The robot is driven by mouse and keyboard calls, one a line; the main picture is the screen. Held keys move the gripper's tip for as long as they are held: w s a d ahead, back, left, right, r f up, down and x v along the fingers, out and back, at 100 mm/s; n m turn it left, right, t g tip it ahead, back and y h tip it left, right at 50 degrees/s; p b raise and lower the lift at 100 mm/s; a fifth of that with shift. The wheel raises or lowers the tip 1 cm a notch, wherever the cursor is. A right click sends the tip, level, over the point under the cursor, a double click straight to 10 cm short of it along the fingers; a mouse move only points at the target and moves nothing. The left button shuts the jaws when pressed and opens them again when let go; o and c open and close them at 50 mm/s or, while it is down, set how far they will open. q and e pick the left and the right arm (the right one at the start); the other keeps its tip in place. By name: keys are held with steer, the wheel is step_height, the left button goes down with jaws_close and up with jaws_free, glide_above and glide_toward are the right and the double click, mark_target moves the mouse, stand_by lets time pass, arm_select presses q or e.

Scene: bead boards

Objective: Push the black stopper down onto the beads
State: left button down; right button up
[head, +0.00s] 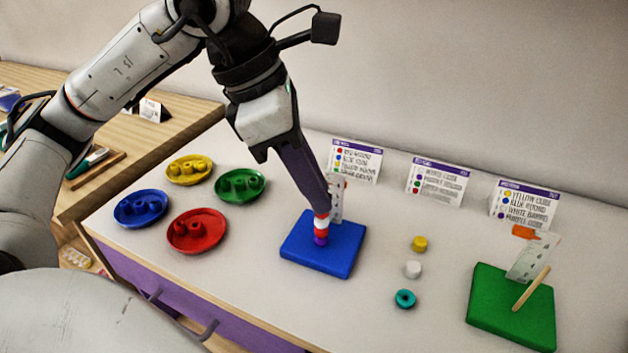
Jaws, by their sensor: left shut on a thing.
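The blue board (305,257) lies on the white table with a short stack of beads (321,230) upright on it, in white, red and purple. My left gripper (321,211) points down right at the top of this stack, with its dark fingers shut. The black stopper cannot be told apart from the dark fingers, which hide what they hold and the top of the peg. My right gripper is not in view.
Red (197,232), blue (141,207), green (240,186) and yellow (189,170) bead dishes stand left. Loose yellow (419,244), white (413,269) and teal (405,299) beads lie right of the board. A green board (490,310) with a slanted stick is farther right. Cards stand behind.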

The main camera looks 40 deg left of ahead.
arm_select(q)
steer(key=shift+f, duration=0.1)
stand_by(0.3)
steer(key=c, duration=1.5)
jaws_free()
steer(key=shift+p+v, duration=0.85)
steer(key=shift+v, duration=4.35)
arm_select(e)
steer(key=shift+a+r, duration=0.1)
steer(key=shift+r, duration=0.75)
